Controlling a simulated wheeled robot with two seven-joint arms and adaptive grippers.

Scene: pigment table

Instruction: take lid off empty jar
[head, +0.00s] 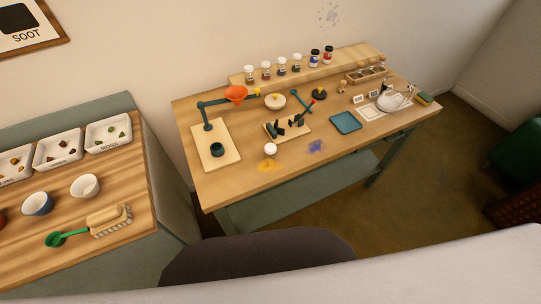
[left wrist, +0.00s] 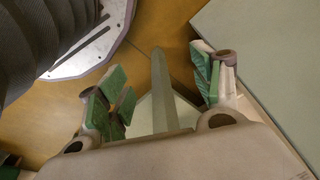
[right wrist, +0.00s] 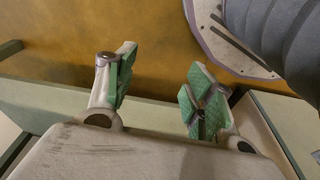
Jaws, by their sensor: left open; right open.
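Several small lidded jars (head: 282,64) line the raised shelf at the back of the table. My left gripper (left wrist: 163,75) is open and empty in the left wrist view, over the floor. My right gripper (right wrist: 162,72) is open and empty in the right wrist view, also away from the jars. Neither gripper shows in the head view.
Behind the jar are dark tools on a small board; a blue tray (head: 346,122) lies to the right. Yellow (head: 267,166) and blue powder (head: 316,147) lie beside it. A second counter (head: 120,245) stands left.

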